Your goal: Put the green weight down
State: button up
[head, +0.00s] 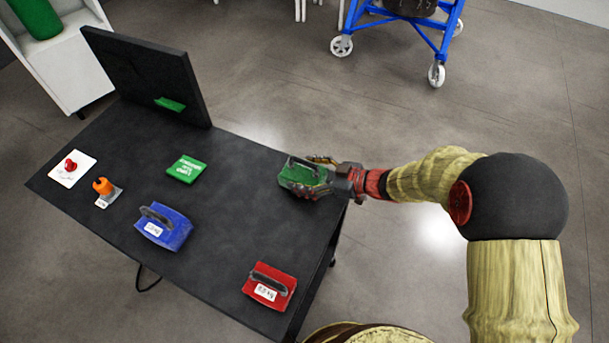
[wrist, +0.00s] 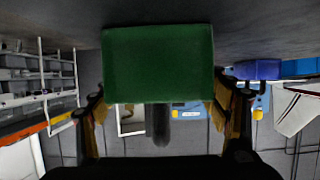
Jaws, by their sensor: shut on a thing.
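The green weight (head: 299,175) is at the right end of the dark table (head: 235,215). My gripper (head: 328,175) reaches it from the right and is shut on it. In the wrist view the green weight (wrist: 158,65) fills the top middle, its dark handle (wrist: 158,125) between my two fingers. The weight is at or just above the table top; I cannot tell whether it touches. A flat green square with white writing (head: 186,168) lies on the table, left of the weight.
A blue weight (head: 163,228) and a red weight (head: 269,287) stand along the near side. An orange item (head: 103,187) and a white card with a red piece (head: 71,169) lie at the left. The table's middle is clear.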

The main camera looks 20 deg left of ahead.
jog(key=shift+r, duration=0.25)
jog(key=shift+f, duration=0.15)
jog(key=o, duration=2.1)
jog(key=shift+f, duration=0.1)
jog(key=shift+c, duration=0.2)
jog(key=p+v, duration=0.4)
jog(key=v, duration=0.8)
